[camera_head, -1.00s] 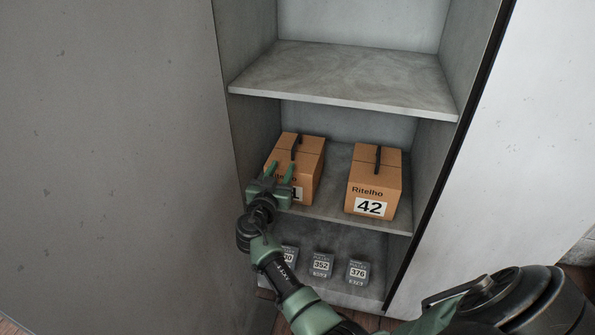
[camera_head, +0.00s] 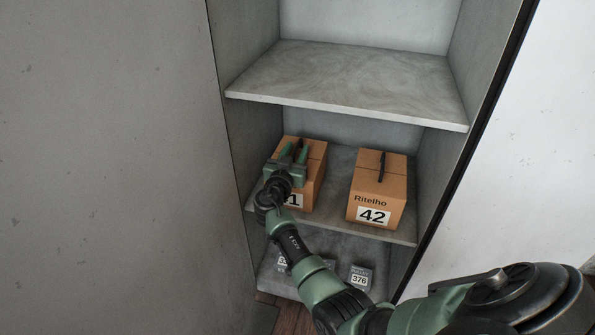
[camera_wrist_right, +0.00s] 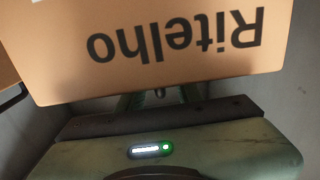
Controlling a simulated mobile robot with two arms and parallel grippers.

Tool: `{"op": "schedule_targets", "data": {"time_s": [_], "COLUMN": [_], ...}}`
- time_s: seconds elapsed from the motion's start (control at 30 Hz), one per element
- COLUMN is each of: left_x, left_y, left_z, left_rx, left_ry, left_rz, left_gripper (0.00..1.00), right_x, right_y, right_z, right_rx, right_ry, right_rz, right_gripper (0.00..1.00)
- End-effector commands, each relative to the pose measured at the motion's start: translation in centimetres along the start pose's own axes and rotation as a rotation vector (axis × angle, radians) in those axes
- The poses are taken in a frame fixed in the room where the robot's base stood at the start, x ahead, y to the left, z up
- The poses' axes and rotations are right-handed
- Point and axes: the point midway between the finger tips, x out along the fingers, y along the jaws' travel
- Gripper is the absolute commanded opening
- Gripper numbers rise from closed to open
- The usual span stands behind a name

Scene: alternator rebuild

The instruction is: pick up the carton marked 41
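The carton marked 41 (camera_head: 312,185) is a brown box with a dark top handle, at the left of the middle shelf. My wrist and gripper cover part of its front, and only the end of its number shows. My right gripper (camera_head: 294,152) is at the carton's top, fingers apart, one on each side of the handle as far as I can see. In the right wrist view the carton's face (camera_wrist_right: 180,45) with upside-down "Ritelho" fills the top and hides the fingertips. My left gripper is not in view.
A similar carton marked 42 (camera_head: 377,190) stands to the right on the same shelf (camera_head: 335,223), with a gap between. An empty shelf (camera_head: 350,80) is above. Small numbered grey items, one marked 376 (camera_head: 360,278), sit on the level below. Cabinet walls close both sides.

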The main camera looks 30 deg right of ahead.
Motion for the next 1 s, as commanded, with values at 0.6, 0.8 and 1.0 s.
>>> {"op": "schedule_targets", "data": {"time_s": [0.6, 0.8, 1.0], "left_x": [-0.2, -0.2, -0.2], "left_y": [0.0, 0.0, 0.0], "left_z": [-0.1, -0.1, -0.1], "left_rx": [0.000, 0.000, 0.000], "left_ry": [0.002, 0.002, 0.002], "left_rz": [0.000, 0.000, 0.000], "left_gripper": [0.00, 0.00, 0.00], "right_x": [1.9, 1.9, 1.9], "right_y": [-0.1, -0.1, -0.1], "right_z": [0.1, 0.1, 0.1], "right_rx": [0.001, 0.001, 0.001], "right_ry": [-0.001, -0.001, -0.001], "right_rz": [-0.001, -0.001, -0.001], "right_gripper": [0.00, 0.00, 0.00]}}
